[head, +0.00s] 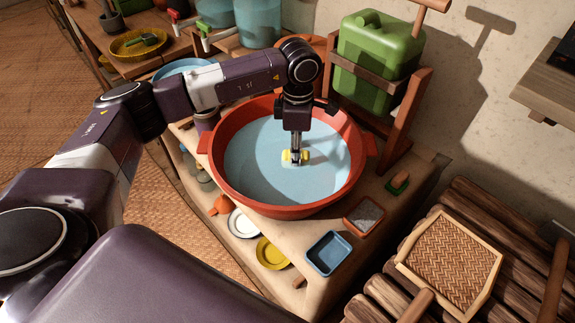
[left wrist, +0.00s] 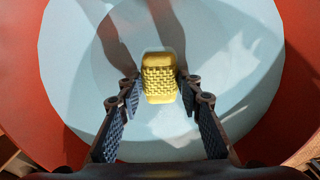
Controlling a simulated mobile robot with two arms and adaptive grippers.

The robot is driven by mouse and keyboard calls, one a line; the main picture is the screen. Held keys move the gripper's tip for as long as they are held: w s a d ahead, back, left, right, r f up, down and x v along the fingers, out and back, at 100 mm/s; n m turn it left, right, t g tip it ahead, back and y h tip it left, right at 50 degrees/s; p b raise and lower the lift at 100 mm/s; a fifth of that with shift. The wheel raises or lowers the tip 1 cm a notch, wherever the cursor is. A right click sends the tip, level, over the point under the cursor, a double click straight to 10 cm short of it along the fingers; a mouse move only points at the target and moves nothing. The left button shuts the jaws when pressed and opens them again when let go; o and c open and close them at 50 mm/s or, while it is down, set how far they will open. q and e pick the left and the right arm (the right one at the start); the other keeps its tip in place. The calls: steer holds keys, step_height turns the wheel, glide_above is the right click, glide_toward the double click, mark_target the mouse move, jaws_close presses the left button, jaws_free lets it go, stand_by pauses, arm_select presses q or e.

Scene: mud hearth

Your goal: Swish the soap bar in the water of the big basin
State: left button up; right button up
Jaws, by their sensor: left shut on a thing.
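The big basin (head: 290,211) is orange-red with side handles and stands on the clay ledge. It holds pale blue water (head: 255,170). My left gripper (head: 295,158) points down into the basin near its middle. It is shut on the yellow soap bar (head: 286,156), low at the water. I cannot tell how deep the bar dips. In the left wrist view the soap bar (left wrist: 160,78) sits between the fingertips, with water around it and the basin's red wall (left wrist: 40,125) at the sides. My right gripper is not in view.
A green jerrycan (head: 375,62) in a wooden stand rises behind the basin. A blue tray (head: 328,253), a grey-topped dish (head: 364,216) and a green-topped block (head: 398,183) lie at the front right. Plates (head: 243,223) sit on a shelf below. A woven tray (head: 450,262) lies on logs.

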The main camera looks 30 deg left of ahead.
arm_select(q)
steer(key=shift+w+d, duration=0.15)
steer(key=shift+d, duration=0.2)
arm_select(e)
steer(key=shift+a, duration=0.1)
arm_select(q)
steer(key=s+a, duration=0.2)
steer(key=a, duration=0.3)
steer(key=shift+s+a, duration=0.25)
steer(key=shift+s, duration=0.1)
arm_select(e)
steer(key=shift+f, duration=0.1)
arm_select(q)
steer(key=shift+w+d+b, duration=0.15)
steer(key=shift+w+d, duration=0.3)
steer(key=shift+d, duration=0.45)
steer(key=shift+w+d+b, duration=0.15)
steer(key=shift+w+d, duration=0.3)
steer(key=shift+d, duration=0.5)
steer(key=shift+w+d+b, duration=0.15)
steer(key=shift+w+d, duration=0.3)
steer(key=shift+d, duration=0.45)
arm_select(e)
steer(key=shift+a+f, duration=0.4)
arm_select(q)
steer(key=shift+a, duration=0.1)
